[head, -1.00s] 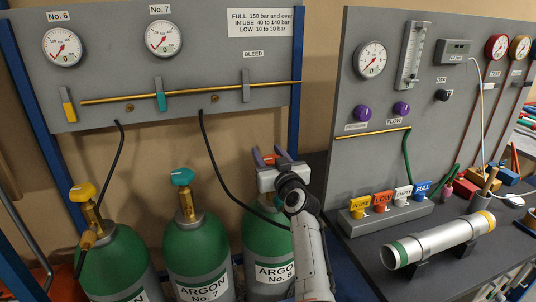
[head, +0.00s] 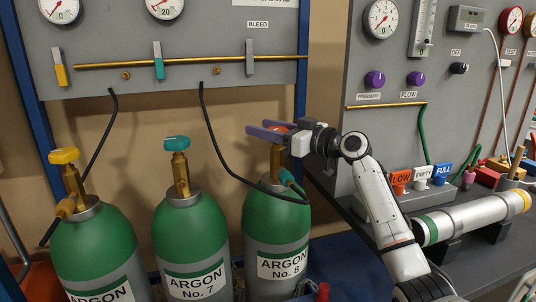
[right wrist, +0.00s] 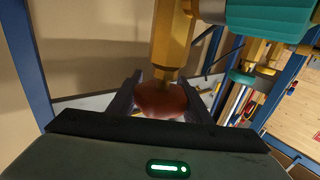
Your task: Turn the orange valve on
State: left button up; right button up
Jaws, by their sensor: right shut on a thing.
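The orange valve (head: 280,127) is the knob on top of the brass stem of the green cylinder labelled Argon No. 8 (head: 277,225). My right gripper (head: 262,129) reaches in from the right at knob height, its dark fingers pointing left. In the right wrist view, the red-orange knob (right wrist: 160,102) sits between the two fingers (right wrist: 162,84), below the brass stem (right wrist: 170,40) in the picture. The gripper is shut on the knob, which is partly hidden in the head view. My left gripper is not in view.
Argon No. 7 (head: 190,240) with a teal valve (head: 176,143) and a cylinder with a yellow valve (head: 64,156) stand to the left. A black hose (head: 225,150) hangs close by. The grey bench (head: 480,260) at right holds a silver tube (head: 475,216) and coloured tags (head: 422,174).

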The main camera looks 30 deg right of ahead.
jog(key=shift+s+a+n+g+y+b, duration=0.25)
jog(key=shift+n+g+y+b, duration=0.15)
jog(key=shift+n+g+y, duration=0.75)
jog(key=shift+s+a+n+g+y+b, duration=0.1)
jog(key=shift+a+n+g+y+b, duration=0.3)
jog(key=shift+n+g+y, duration=0.7)
jog(key=shift+s+a+n+g+y+b, duration=0.2)
jog(key=shift+n+g+y+b, duration=0.4)
jog(key=shift+y, duration=0.85)
jog(key=shift+r+n, duration=0.1)
jog(key=shift+n, duration=0.15)
jog(key=shift+g, duration=0.25)
jog(key=o, duration=1.1)
jog(key=shift+a, duration=0.1)
jog(key=shift+c, duration=0.2)
